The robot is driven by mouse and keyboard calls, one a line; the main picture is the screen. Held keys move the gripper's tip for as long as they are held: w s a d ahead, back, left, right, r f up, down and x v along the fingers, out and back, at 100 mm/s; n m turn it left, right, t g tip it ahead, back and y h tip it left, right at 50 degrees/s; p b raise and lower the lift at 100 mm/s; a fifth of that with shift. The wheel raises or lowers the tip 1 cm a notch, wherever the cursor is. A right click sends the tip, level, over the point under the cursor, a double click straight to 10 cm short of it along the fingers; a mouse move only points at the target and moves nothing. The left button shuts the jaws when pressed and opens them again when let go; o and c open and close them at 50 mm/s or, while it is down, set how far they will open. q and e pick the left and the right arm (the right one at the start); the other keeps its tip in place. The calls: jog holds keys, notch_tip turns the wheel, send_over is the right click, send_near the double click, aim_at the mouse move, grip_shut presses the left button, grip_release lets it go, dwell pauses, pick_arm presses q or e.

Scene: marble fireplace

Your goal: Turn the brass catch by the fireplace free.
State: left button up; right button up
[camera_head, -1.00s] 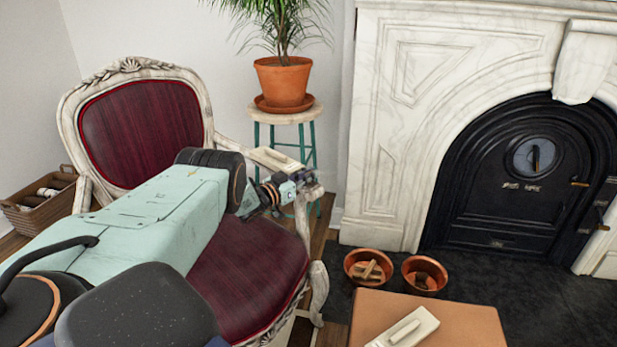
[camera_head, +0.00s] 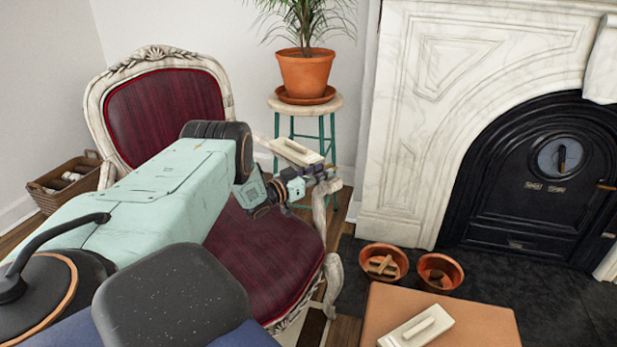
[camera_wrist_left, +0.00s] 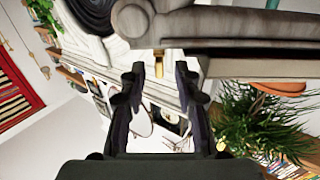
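A small brass catch (camera_head: 606,187) shows at the right edge of the head view, on the black arched fireplace door (camera_head: 520,215); it is partly cut off. My left gripper (camera_head: 326,182) is over the armchair's front right arm, well to the left of the door. In the left wrist view its two fingers (camera_wrist_left: 160,72) stand apart with a gap between them. A small brass-coloured piece (camera_wrist_left: 159,62) shows beyond the fingertips; I cannot tell what it belongs to. My right gripper is not in view.
The red armchair (camera_head: 265,255) lies under my left arm. A potted plant (camera_head: 305,72) stands on a stool behind. Two terracotta bowls (camera_head: 383,262) sit by the hearth. A tan box (camera_head: 385,310) bears a pale handled block (camera_head: 415,328); a similar block (camera_head: 297,152) shows beyond my gripper.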

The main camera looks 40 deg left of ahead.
pick_arm(q)
jog(key=shift+s+a, duration=0.1)
jog(key=shift+s, duration=2.15)
